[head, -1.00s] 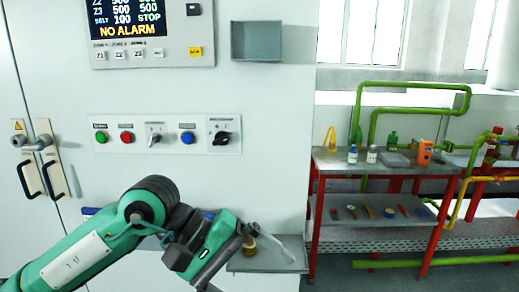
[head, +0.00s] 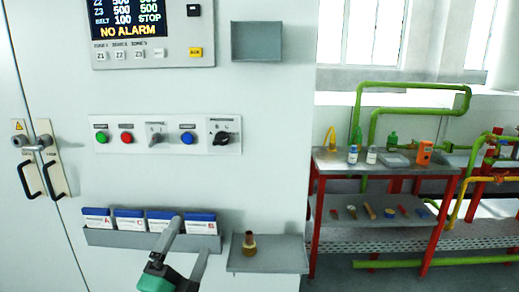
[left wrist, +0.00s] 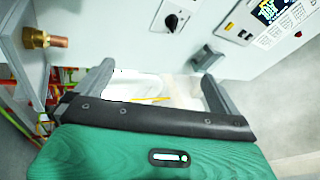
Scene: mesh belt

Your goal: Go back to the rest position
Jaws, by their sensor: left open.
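My left gripper (head: 189,237) is low in the head view, in front of the card rack on the cabinet. Its two fingers are spread and nothing is between them. In the left wrist view the gripper (left wrist: 156,62) also shows open and empty, with the cabinet front beyond the fingers. My right gripper is in neither view.
A grey rack (head: 140,239) holds several blue-topped cards. Beside it, a small shelf (head: 268,262) bears a brass fitting (head: 249,243), also in the left wrist view (left wrist: 45,40). A red-legged workbench (head: 330,165) stands right. Panel knobs and buttons are above.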

